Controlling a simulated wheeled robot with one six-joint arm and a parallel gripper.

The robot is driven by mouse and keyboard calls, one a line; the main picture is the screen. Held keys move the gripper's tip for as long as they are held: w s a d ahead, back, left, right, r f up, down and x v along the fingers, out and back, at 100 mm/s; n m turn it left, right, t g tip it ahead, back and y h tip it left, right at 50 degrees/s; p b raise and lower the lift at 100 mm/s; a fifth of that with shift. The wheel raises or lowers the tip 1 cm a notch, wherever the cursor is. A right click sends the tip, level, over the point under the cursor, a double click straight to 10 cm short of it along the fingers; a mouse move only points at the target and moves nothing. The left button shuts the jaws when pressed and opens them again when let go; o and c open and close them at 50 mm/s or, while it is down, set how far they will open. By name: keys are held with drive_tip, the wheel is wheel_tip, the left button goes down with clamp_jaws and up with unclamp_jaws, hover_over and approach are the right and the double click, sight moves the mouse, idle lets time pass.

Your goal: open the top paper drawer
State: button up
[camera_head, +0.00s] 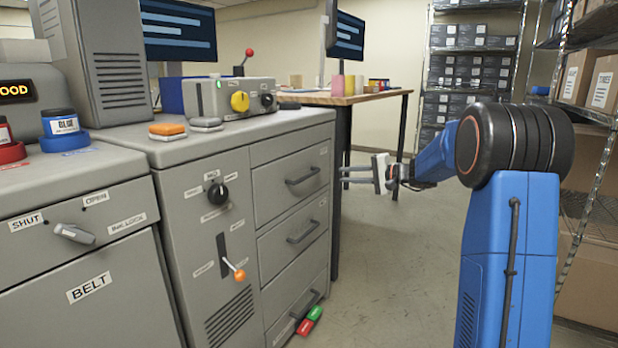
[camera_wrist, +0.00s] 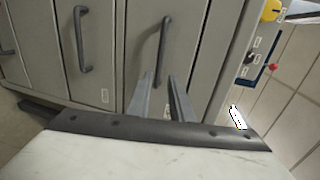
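The top paper drawer (camera_head: 280,188) is shut, flush in the grey cabinet. Its dark bar handle (camera_head: 303,177) is below the counter edge. My gripper (camera_head: 343,174) is to the right of this handle, apart from it, with its fingers pointing at the drawer front. In the wrist view, turned sideways, my gripper (camera_wrist: 162,98) shows two fingers with a gap between them, and nothing is held. The top drawer handle (camera_wrist: 164,48) lies beyond the fingertips, roughly in line with the gap.
Two more drawers with handles are below: middle (camera_head: 303,233) and bottom (camera_head: 306,305). A wooden table (camera_head: 350,98) stands behind. Shelves with boxes (camera_head: 590,80) are at the right. Open floor (camera_head: 400,270) lies before the drawers.

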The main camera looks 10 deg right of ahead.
sight(311, 175)
drive_tip(key=x, duration=1.6)
drive_tip(key=shift+w+a, duration=0.15)
drive_tip(key=shift+a, duration=0.15)
clamp_jaws()
